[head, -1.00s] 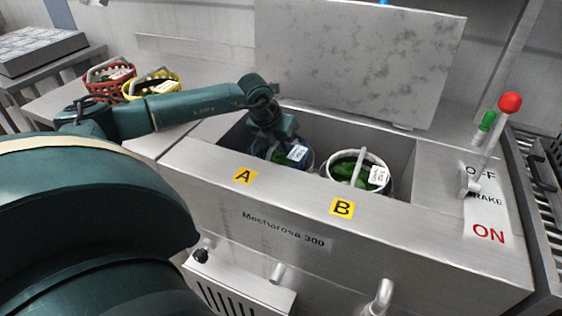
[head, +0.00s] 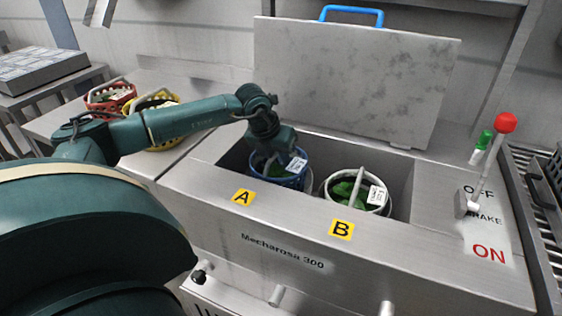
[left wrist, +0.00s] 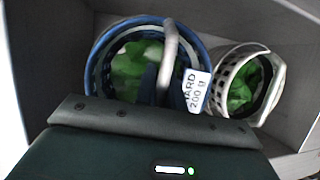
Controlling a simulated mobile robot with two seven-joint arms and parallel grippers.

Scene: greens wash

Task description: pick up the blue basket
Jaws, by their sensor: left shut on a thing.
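The blue basket (head: 290,179) holds green leaves and carries a white tag. It is in the A side of the steel wash tub and sits higher than the white basket beside it. My left gripper (head: 268,155) is above it, shut on its handle. In the left wrist view, the blue basket (left wrist: 97,62) shows with its pale handle (left wrist: 172,50) running down to the gripper. My right gripper is not in view.
The white basket (head: 333,190) with greens sits in the B side. Red (head: 97,101) and yellow (head: 178,131) baskets stand on the left counter. The raised lid (head: 350,75) is behind the tub. A red-knobbed lever (head: 505,123) stands at the right.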

